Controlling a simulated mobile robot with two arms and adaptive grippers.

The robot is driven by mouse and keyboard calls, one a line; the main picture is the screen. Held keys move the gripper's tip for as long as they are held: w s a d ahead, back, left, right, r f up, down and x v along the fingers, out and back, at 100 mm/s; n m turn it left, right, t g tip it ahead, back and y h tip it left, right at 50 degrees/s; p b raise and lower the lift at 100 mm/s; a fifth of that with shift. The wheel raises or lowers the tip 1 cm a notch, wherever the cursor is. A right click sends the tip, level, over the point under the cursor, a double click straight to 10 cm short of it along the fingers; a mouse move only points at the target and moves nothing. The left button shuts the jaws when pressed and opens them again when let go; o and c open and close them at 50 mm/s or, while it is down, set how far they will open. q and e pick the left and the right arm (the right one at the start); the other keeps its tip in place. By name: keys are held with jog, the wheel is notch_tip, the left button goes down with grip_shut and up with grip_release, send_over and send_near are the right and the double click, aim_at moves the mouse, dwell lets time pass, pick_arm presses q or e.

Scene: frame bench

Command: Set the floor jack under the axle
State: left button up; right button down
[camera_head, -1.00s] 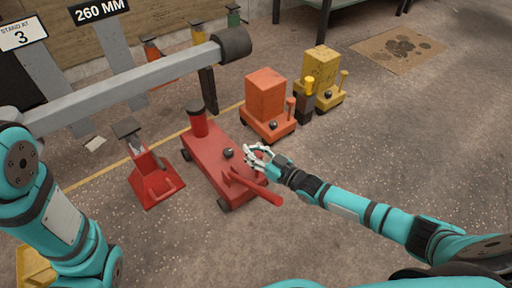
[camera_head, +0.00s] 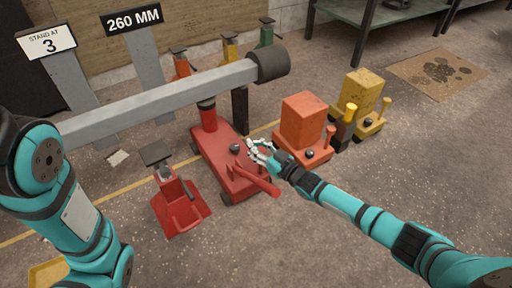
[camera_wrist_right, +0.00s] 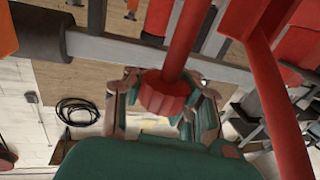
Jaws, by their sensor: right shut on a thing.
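The red floor jack (camera_head: 238,178) stands on the floor on its wheels, its upright red post (camera_head: 208,117) toward the axle. The post's dark top shows at the lower edge of the grey axle (camera_head: 165,97); I cannot tell whether they touch. The axle slants across the head view and ends in a black hub (camera_head: 269,66). My right gripper (camera_head: 261,151) is at the jack's near end. In the right wrist view its fingers (camera_wrist_right: 165,97) are closed around a red grooved part on a red rod (camera_wrist_right: 186,45). My left gripper is out of view; only my left arm shows.
A red jack stand (camera_head: 180,208) stands left of the jack. An orange boxy unit (camera_head: 303,120), a dark bottle-like unit (camera_head: 344,128) and a yellow unit (camera_head: 361,95) stand to the right. Signs read "STAND AT 3" (camera_head: 47,41) and "260 MM" (camera_head: 132,19). Near right floor is open.

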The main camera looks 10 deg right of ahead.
jog(key=shift+w+d, duration=0.25)
jog(key=shift+d, duration=0.35)
jog(key=c, duration=1)
grip_release()
jog(key=shift+r, duration=0.1)
jog(key=shift+o, duration=0.5)
jog(key=shift+s+a, duration=0.1)
jog(key=shift+s, duration=0.15)
jog(key=v, duration=1.1)
jog(key=shift+s, duration=0.35)
